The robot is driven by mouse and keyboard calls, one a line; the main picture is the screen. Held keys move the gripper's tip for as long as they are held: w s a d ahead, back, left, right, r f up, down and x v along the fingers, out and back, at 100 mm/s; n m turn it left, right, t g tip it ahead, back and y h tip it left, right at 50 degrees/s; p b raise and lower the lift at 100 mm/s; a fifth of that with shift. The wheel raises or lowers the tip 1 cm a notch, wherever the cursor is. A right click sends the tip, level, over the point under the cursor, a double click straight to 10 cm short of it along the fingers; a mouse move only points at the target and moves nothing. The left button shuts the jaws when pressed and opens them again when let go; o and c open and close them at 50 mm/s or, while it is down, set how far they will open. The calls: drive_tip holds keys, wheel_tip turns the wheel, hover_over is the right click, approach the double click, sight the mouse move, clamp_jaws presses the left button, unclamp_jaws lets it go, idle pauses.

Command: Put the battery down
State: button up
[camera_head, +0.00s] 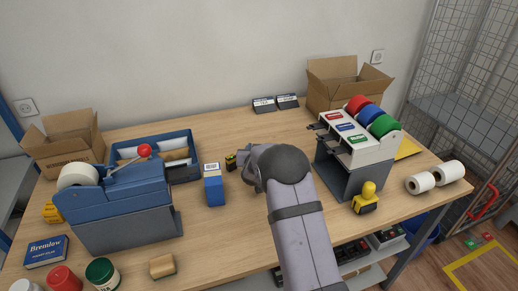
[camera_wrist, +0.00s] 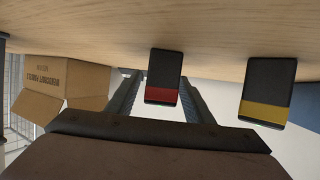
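A black battery with a red band (camera_wrist: 163,78) is in the middle of the wrist view, which shows the scene upside down. Its plain end is against the table top. My gripper (camera_wrist: 162,88) has its two dark fingers on either side of this battery. The tips come close to its sides, but I cannot tell whether they touch it. A second black battery with a yellow band (camera_wrist: 267,93) stands apart to the right there; in the head view it is the small black and yellow block (camera_head: 231,162) left of my gripper (camera_head: 247,170). My wrist hides the red-banded battery in the head view.
A blue box (camera_head: 214,188) stands left of my gripper. Further left are a blue-grey machine with a red knob (camera_head: 120,205) and a blue tray (camera_head: 185,143). A dispenser with coloured rolls (camera_head: 352,150) stands to the right. The table (camera_head: 225,125) is clear behind the gripper.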

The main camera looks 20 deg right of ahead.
drive_tip(key=shift+r, duration=0.2)
drive_tip(key=b+v, duration=0.1)
drive_tip(key=v, duration=1.1)
drive_tip(key=shift+b, duration=0.35)
drive_tip(key=shift+a, duration=0.15)
